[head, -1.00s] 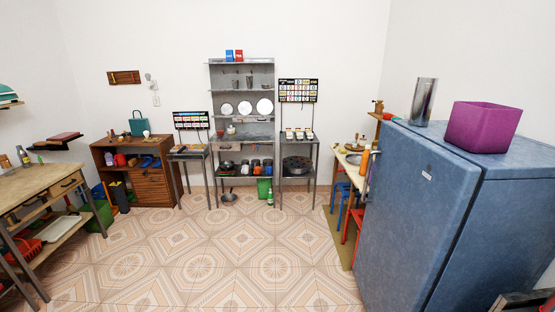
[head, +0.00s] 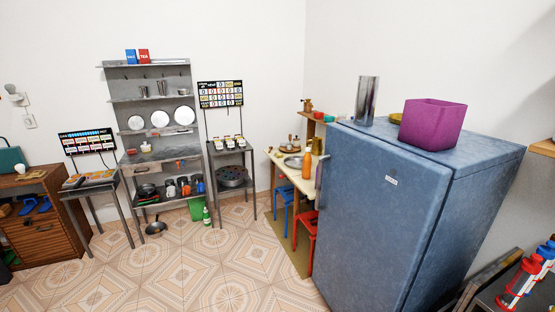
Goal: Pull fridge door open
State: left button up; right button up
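A blue fridge (head: 385,220) stands at the right in the head view. Its large front door (head: 375,200) faces left and looks closed against the body, with a small white label near the top right of the door. A slim grey handle-like piece (head: 319,171) shows at the door's left edge, though I cannot tell exactly what it is. A metal cylinder (head: 367,101) and a purple square pot (head: 432,123) stand on top of the fridge. Neither of my grippers is in view.
A table (head: 300,176) with an orange bottle (head: 307,165) stands just beyond the fridge, with a blue stool (head: 283,199) and a red stool (head: 303,230) by it. Metal shelves (head: 150,110) stand at the back wall. The tiled floor (head: 200,270) before the fridge is clear.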

aim_at(380, 202)
jog(key=i+j+z, duration=0.45)
jog(key=j, duration=0.2)
jog(key=j+z, duration=0.25)
jog(key=j, duration=0.15)
jog(key=i+j+z, duration=0.2)
jog(key=j, duration=0.2)
jog(key=k, duration=0.05)
